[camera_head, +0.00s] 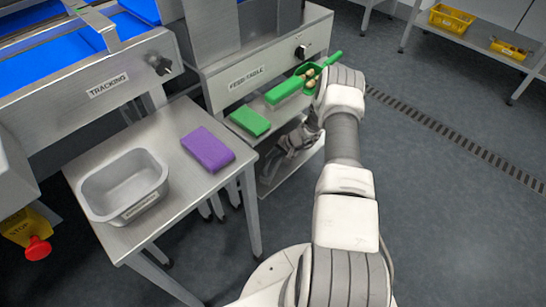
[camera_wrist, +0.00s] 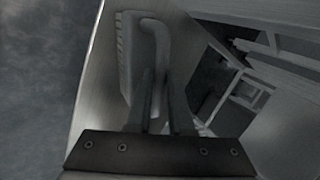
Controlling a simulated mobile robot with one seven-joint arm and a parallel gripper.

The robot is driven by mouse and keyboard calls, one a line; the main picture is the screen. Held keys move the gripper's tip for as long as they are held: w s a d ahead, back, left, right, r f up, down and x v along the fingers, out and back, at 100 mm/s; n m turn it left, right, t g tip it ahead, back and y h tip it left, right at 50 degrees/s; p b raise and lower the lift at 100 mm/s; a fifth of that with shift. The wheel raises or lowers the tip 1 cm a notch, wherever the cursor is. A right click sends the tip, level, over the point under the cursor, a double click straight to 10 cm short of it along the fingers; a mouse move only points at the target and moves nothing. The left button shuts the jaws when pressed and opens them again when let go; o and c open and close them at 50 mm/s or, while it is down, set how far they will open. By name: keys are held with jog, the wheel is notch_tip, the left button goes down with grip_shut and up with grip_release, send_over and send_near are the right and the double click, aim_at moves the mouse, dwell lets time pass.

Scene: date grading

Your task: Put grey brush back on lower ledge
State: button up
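The grey brush (camera_wrist: 124,55) shows in the wrist view, with its bristled head at the left and its curved handle (camera_wrist: 160,45) running down between my fingers. My gripper (camera_wrist: 158,75) has both fingers close against the handle's sides and appears shut on it. The lower ledge (camera_wrist: 188,60) is a pale metal surface behind the brush; whether the brush touches it is unclear. In the head view my gripper (camera_head: 291,144) is low at the feed table, over the lower ledge (camera_head: 267,183). The brush is hard to pick out there.
On the shelf above are a green brush or block (camera_head: 250,121) and a green scoop (camera_head: 290,86) with dates in it. A side table (camera_head: 178,195) holds a purple block (camera_head: 207,149) and a grey metal tub (camera_head: 122,212). Open floor (camera_head: 450,220) lies to the right.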

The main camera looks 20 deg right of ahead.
jog(key=o, duration=0.4)
jog(key=shift+r, duration=0.15)
jog(key=shift+d+r+p, duration=0.1)
jog(key=shift+r+p, duration=0.2)
jog(key=shift+p, duration=0.1)
jog(key=p+v, duration=0.3)
jog(key=v, duration=0.8)
jog(key=shift+s+r, duration=0.15)
jog(key=shift+s, duration=0.1)
jog(key=shift+d, duration=0.1)
